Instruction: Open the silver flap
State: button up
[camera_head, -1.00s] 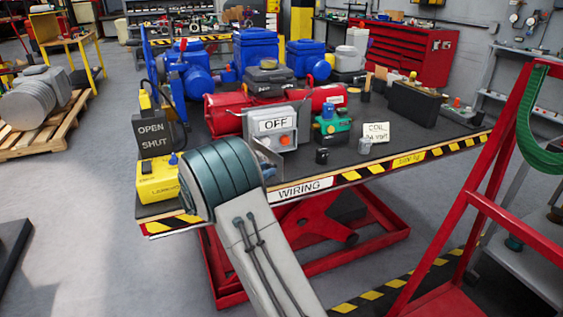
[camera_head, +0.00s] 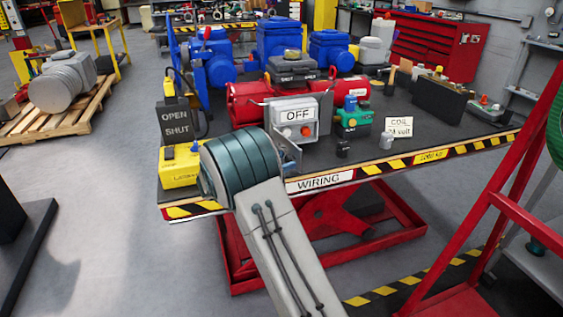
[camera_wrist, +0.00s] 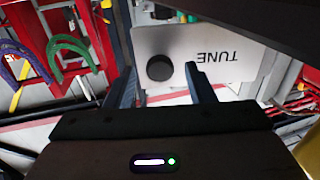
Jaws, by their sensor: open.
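My arm's teal and grey links hide my gripper in that view.
The bench (camera_head: 440,137) has a striped front edge with a WIRING label. A yellow box (camera_head: 181,168) with an OPEN/SHUT sign stands left of the silver box. A red ladder frame (camera_head: 520,180) is at the right.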

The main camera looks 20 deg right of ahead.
jog(key=v, duration=1.3)
jog(key=shift+a, duration=0.4)
jog(key=shift+s, duration=0.1)
